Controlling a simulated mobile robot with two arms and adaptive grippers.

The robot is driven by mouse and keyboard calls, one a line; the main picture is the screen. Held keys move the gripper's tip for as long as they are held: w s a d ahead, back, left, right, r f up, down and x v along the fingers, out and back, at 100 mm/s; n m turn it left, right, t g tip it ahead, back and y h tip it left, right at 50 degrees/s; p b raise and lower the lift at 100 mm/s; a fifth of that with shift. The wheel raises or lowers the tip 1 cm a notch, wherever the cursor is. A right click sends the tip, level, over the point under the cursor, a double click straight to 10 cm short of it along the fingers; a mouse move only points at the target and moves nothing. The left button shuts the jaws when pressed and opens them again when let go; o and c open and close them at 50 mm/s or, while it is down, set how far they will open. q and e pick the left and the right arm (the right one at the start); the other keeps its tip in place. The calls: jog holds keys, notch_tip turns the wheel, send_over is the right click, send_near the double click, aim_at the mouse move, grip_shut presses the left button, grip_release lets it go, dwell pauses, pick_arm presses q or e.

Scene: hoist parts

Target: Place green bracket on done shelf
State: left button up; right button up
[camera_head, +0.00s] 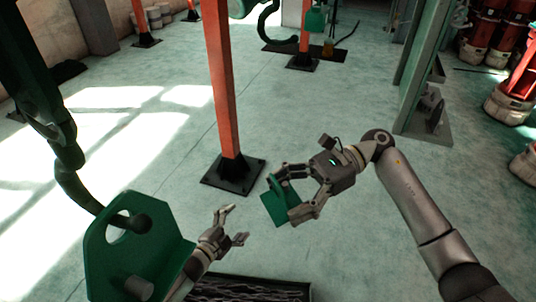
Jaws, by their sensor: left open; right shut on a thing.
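My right gripper (284,198) is shut on a small green bracket (281,208) and holds it above the floor, near the middle of the head view. My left gripper (234,226) is open and empty, just left of the held bracket and apart from it. A larger green bracket-like plate (105,268) with a round hole and a short peg hangs by a dark hook (72,190) at the lower left, partly in front of my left arm. I cannot make out a done shelf in this view.
An orange post (222,90) on a black base plate (233,170) stands behind the grippers. A dark tray-like thing (250,291) lies at the bottom edge. A green steel column (428,70) and red cylinders (487,35) stand at right. Much floor is clear.

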pick_arm(q)
jog(key=w+d+r+m+h, duration=0.3)
jog(key=d+r+m, duration=0.15)
jog(key=r, duration=0.45)
jog(key=w+d+r+m+h, duration=0.3)
jog(key=r+m+h, duration=0.15)
jog(key=r, duration=0.55)
jog(key=s+d+r+m+g+h, duration=0.1)
jog(key=d+r+m+g+h, duration=0.2)
jog(key=r+m, duration=0.5)
notch_tip(320, 180, up, 19)
jog(key=m+g+y, duration=0.9)
jog(key=m+y, duration=0.6)
jog(key=m, duration=1.8)
send_over(282, 197)
jog(key=w+a, duration=0.1)
jog(key=a, duration=0.1)
pick_arm(e)
jog(key=shift+r, duration=0.1)
pick_arm(q)
jog(key=shift+h, duration=0.25)
jog(key=x, duration=1.2)
jog(key=shift+w+a+f, duration=0.15)
jog(key=shift+a+f, duration=0.05)
jog(key=shift+a, duration=0.15)
jog(key=shift+c, duration=0.5)
